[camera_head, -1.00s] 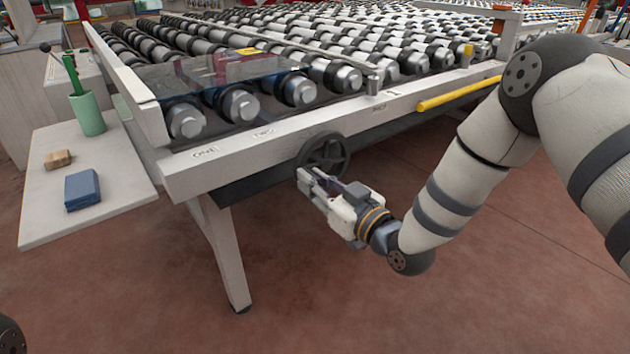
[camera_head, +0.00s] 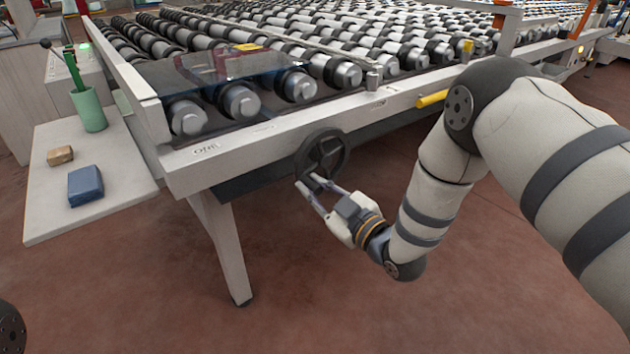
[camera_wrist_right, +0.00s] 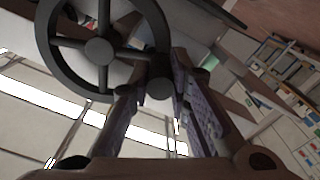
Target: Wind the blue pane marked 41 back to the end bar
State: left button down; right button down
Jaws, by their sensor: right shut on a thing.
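The bluish see-through pane (camera_head: 205,72) lies flat on the rollers at the left end of the conveyor, beside the pale end bar (camera_head: 126,78). I cannot read a number on it. A black handwheel (camera_head: 322,153) sits under the front rail. My right gripper (camera_head: 311,188) is at the wheel's lower edge, shut on its crank knob. In the right wrist view the knob (camera_wrist_right: 160,86) is between the two fingers, with the wheel's rim and spokes (camera_wrist_right: 99,50) behind it. My left gripper is out of view.
The front rail (camera_head: 205,150) bears a label reading ONE. A side shelf (camera_head: 120,185) at left holds a blue block (camera_head: 85,186), a tan block (camera_head: 60,155) and a green cup (camera_head: 89,110). The floor below is clear.

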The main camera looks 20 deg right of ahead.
jog(key=f+n, duration=0.1)
jog(key=n, duration=0.2)
jog(key=shift+d+f, duration=0.25)
jog(key=shift+f, duration=0.15)
jog(key=shift+w+d+f+n, duration=0.2)
jog(key=shift+d+f+n, duration=0.2)
jog(key=shift+n, duration=0.5)
jog(key=shift+f, duration=0.1)
jog(key=c, duration=1.5)
grip_release()
jog(key=v, duration=1.2)
